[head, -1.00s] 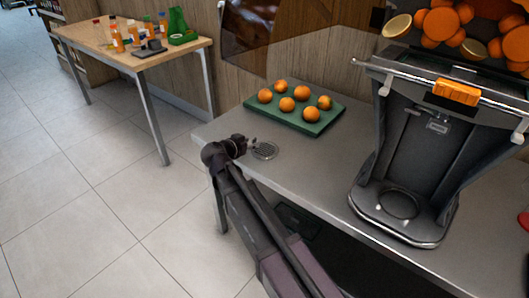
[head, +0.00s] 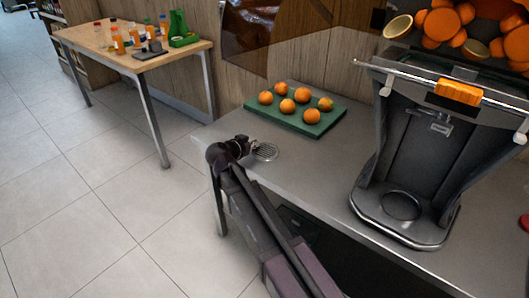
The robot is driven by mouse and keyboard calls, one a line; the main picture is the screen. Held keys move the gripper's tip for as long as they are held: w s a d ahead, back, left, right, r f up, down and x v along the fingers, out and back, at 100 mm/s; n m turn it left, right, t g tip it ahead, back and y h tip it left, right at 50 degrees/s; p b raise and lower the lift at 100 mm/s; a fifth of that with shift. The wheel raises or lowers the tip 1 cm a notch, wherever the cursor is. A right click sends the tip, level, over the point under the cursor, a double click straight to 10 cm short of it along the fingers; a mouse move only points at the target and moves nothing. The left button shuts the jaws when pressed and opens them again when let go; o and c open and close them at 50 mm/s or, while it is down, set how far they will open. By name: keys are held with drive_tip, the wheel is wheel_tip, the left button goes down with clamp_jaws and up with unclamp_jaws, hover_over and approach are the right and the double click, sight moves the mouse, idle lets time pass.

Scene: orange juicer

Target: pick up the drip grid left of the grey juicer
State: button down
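My gripper (head: 248,148) is dark and sits low over the counter at the grid's left edge. It covers or touches that edge; I cannot tell which. The fingers are small and dark here, so whether they are open or shut on the rim does not show. The grid looks flat, on or just above the counter.
A green tray (head: 335,119) with several oranges lies behind the grid. The grey counter (head: 300,165) is clear between the grid and the juicer. A wooden table (head: 90,38) with bottles stands at the back left, with tiled floor in front.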

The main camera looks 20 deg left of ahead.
drive_tip(key=shift+r, duration=0.2)
idle(0.4)
wheel_tip(320, 180, up, 4)
drive_tip(key=p, duration=0.4)
drive_tip(key=shift+s+f, duration=0.1)
drive_tip(key=shift+f, duration=0.05)
drive_tip(key=s+d+p, duration=0.1)
drive_tip(key=s, duration=1.4)
drive_tip(key=shift+s+d+r, duration=0.35)
drive_tip(key=shift+d+r, duration=0.05)
drive_tip(key=shift+r, duration=0.05)
